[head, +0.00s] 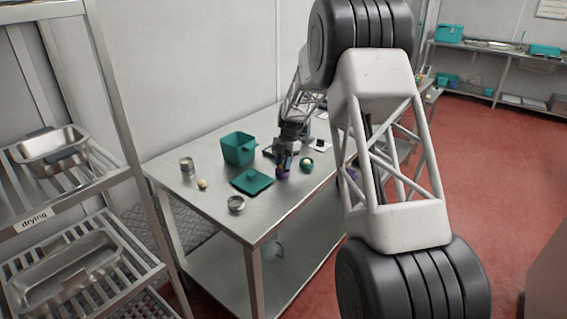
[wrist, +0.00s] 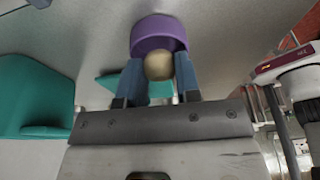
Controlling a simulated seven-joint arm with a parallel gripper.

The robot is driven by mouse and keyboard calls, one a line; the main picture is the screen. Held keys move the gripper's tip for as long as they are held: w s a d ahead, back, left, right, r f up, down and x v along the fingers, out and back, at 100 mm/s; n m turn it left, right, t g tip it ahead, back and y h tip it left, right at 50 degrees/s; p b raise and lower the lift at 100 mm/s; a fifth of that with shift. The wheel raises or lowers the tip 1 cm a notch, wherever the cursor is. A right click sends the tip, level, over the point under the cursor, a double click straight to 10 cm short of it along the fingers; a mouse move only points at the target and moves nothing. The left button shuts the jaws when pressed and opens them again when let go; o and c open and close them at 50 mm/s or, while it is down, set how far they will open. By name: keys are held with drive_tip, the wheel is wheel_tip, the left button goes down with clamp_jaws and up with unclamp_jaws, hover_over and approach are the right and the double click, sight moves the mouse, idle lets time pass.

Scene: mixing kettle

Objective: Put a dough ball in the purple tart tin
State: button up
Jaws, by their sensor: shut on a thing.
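My gripper (wrist: 158,78) points down over the table, with its two blue fingers shut on a pale dough ball (wrist: 158,67). The purple tart tin (wrist: 158,30) is right by the ball in the wrist view; the ball overlaps its near edge, and I cannot tell whether it touches the tin. A further small pale ball (head: 202,184) lies on the table at left.
A teal pot (head: 239,149) and a flat teal lid (head: 251,181) stand left of my gripper. The table's (head: 205,219) front left part is mostly clear.

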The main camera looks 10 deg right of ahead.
idle(0.6)
drive_tip(key=o, duration=1.4)
drive_tip(key=shift+r, duration=0.15)
drive_tip(key=shift+r, duration=3.35)
